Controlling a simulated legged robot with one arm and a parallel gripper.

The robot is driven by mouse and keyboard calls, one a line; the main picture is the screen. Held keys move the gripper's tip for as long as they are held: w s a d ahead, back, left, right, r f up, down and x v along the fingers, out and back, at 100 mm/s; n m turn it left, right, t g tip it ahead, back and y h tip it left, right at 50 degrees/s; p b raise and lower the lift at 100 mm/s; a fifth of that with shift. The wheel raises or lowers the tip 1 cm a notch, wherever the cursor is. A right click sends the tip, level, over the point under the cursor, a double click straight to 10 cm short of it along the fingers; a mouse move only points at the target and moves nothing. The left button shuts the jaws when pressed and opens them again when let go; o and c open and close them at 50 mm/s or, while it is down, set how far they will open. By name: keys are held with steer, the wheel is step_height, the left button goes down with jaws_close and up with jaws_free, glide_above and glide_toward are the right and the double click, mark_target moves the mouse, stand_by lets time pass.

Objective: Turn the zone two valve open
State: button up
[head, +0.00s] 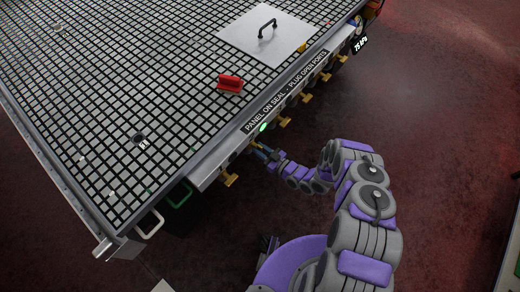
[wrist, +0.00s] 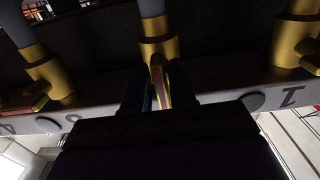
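A row of brass valves with yellow handles hangs under the table's front edge; the nearest valve (head: 229,178) shows in the head view. My gripper (head: 262,152) is at the valve just beyond it. In the wrist view a brass valve (wrist: 158,38) is in the middle, and its handle (wrist: 160,82) lies between the dark fingers of my gripper (wrist: 160,95). Contact between fingers and handle is too dark to tell. A "1" is printed on the rail right of this valve, and other characters stand to the left. This valve's own label is not visible.
Neighbouring valves stand left (wrist: 42,70) and right (wrist: 295,38) in the wrist view. On the grid table (head: 130,75) are a red block (head: 229,83) and a pale panel with a black handle (head: 267,28). The floor (head: 430,100) right of my arm is clear.

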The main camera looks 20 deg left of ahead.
steer(key=shift+o, duration=1)
steer(key=shift+r, duration=0.1)
steer(key=v, duration=1.7)
steer(key=shift+d, duration=0.15)
